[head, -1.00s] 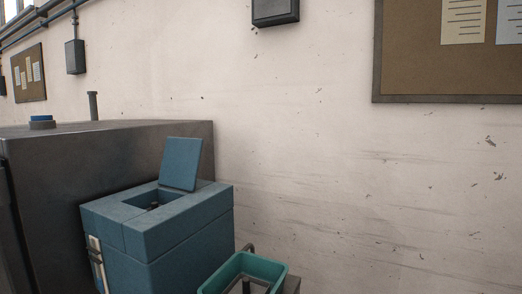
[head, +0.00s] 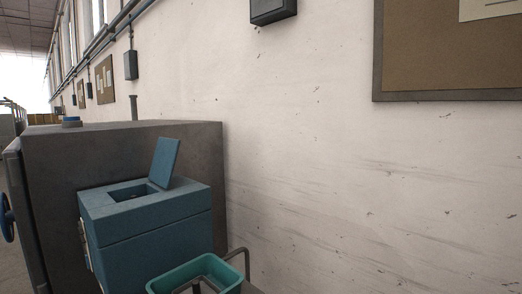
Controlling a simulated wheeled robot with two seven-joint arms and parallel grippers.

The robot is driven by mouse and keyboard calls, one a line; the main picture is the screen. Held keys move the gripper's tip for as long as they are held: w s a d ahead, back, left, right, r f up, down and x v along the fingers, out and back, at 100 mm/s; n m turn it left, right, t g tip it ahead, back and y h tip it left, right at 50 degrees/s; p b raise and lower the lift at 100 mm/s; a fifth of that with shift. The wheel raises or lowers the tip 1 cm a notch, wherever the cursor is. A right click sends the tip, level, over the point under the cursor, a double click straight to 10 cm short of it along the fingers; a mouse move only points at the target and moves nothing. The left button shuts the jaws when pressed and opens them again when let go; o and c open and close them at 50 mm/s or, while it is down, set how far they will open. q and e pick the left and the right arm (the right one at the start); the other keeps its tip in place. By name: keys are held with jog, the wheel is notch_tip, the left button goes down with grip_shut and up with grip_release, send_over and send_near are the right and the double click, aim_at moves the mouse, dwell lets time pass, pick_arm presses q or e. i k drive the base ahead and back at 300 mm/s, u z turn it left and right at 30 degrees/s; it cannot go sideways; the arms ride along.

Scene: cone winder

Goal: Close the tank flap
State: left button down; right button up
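The tank flap (head: 165,163) is a flat blue panel. It stands up, tilted slightly back, at the right edge of a square opening in the top of the blue tank (head: 160,229). The opening (head: 132,192) is uncovered and dark inside, with something small in it that I cannot make out. The tank sits against the front of a large dark grey machine housing. Neither of my grippers shows in the head view.
A teal open bin (head: 196,276) with a grey metal rail (head: 238,255) stands in front of the tank, at the bottom edge. The grey housing (head: 130,148) rises behind the tank, with a blue handwheel (head: 6,218) at its left. A pale wall (head: 330,170) runs along the right.

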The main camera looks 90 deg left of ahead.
aim_at(165, 152)
jog(key=u, duration=2.15)
